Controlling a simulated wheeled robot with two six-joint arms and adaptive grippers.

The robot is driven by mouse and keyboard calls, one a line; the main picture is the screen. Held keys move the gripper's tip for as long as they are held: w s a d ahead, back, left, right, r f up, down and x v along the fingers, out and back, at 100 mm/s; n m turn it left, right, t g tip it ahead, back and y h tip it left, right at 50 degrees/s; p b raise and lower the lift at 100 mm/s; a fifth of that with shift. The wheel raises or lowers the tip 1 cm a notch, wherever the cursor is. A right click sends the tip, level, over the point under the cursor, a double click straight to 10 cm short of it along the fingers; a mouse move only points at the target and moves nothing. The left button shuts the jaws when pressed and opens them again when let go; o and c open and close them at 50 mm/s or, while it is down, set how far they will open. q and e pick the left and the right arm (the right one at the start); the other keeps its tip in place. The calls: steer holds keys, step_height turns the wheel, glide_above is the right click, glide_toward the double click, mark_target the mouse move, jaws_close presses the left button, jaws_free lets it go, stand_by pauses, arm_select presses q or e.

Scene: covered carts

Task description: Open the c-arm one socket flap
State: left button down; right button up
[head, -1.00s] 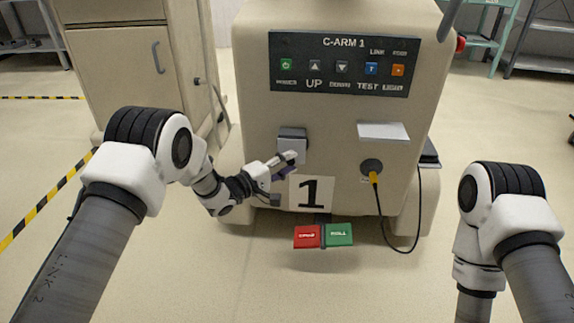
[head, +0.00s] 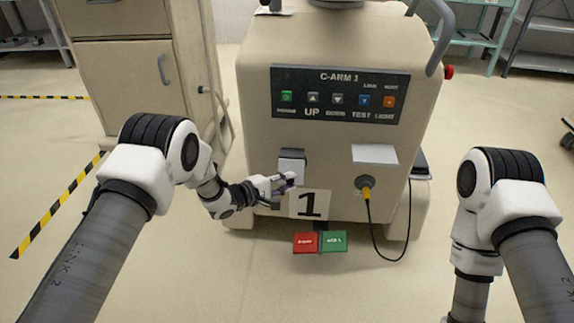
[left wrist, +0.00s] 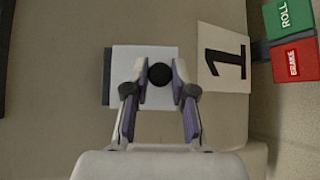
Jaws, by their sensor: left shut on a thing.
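The C-arm one cart (head: 255,110) stands in front of me. Its socket flap (head: 291,170) is a pale square plate with a dark strip along its top edge, low on the left of the front. In the left wrist view the flap (left wrist: 125,62) is seen face-on, with a round black knob (left wrist: 160,75) on it. My left gripper (head: 291,180) is at the flap; in the wrist view its fingers (left wrist: 160,72) are closed on both sides of the knob. The flap looks flat against the front, and nothing behind it shows. My right gripper is out of view.
A number 1 card (head: 309,205) is just right of my fingers. Red (head: 305,242) and green (head: 334,240) pedals are below. A beige cabinet (head: 125,85) stands left.

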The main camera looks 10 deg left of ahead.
arm_select(q)
steer(key=s+r+n+g+y+p, duration=0.1)
steer(key=g+p, duration=0.1)
steer(key=p, duration=0.3)
steer(key=shift+r+n, duration=0.3)
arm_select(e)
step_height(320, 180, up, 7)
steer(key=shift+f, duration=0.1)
arm_select(q)
steer(key=c, duration=1)
jaws_free()
steer(key=shift+o, duration=0.2)
steer(key=v, duration=1.2)
